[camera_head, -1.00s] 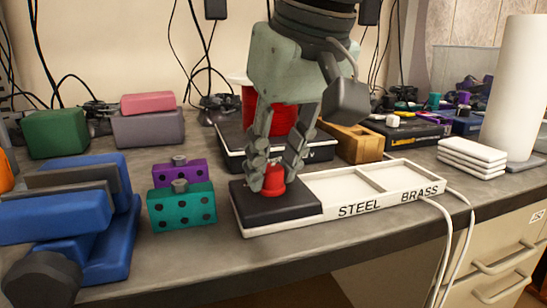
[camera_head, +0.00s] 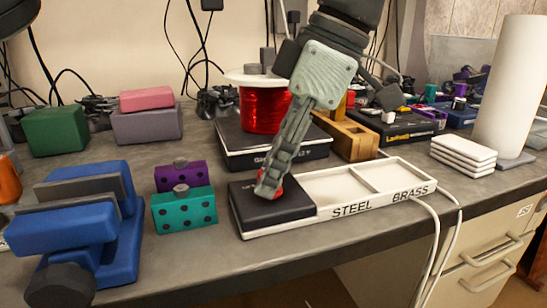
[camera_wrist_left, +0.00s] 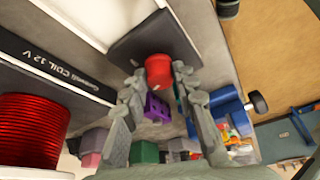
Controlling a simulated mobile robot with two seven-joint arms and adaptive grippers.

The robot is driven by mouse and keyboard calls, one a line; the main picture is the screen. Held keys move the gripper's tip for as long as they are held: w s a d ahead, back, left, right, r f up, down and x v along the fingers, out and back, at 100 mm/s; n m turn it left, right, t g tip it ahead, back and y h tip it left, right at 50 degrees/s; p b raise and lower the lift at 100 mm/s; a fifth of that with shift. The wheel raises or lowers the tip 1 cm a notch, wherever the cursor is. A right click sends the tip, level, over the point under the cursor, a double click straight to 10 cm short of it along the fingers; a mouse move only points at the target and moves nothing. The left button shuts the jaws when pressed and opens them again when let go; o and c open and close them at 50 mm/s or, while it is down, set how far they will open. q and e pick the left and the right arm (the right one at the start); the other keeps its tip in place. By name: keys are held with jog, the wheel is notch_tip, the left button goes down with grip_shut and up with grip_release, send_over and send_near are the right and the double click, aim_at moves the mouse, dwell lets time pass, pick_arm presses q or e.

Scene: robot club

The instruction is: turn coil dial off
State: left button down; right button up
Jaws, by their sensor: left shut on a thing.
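The red coil dial (camera_head: 276,185) stands on the black panel (camera_head: 300,212) at the left end of the white two-bay tray (camera_head: 405,171) lettered STEEL and BRASS. My left gripper (camera_head: 269,186) points down at the dial and is shut on it, seen side-on, so its fingers hide most of the dial. In the left wrist view the red dial (camera_wrist_left: 159,70) sits between the two fingertips of my left gripper (camera_wrist_left: 158,78). A spool of red wire (camera_head: 263,108) stands on the black coil box (camera_head: 265,147) behind.
A purple block (camera_head: 181,174) and a teal block (camera_head: 184,211) stand just left of the panel. A blue vise (camera_head: 120,225) is further left. A wooden block (camera_head: 352,139) and stacked white slabs (camera_head: 463,155) lie to the right. White cables run over the bench's front edge.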

pick_arm(q)
jog(key=shift+w+n+g+p, duration=0.1)
jog(key=shift+n+g+p, duration=0.75)
jog(key=shift+n, duration=1.65)
pick_arm(e)
jog(key=shift+w+a+f, duration=0.1)
jog(key=shift+w+f, duration=0.05)
jog(key=shift+f, duration=0.9)
jog(key=shift+w+f, duration=0.1)
jog(key=shift+f, duration=1)
pick_arm(q)
jog(key=c, duration=1.2)
grip_release()
jog(key=v, duration=1.2)
jog(key=shift+w, duration=0.1)
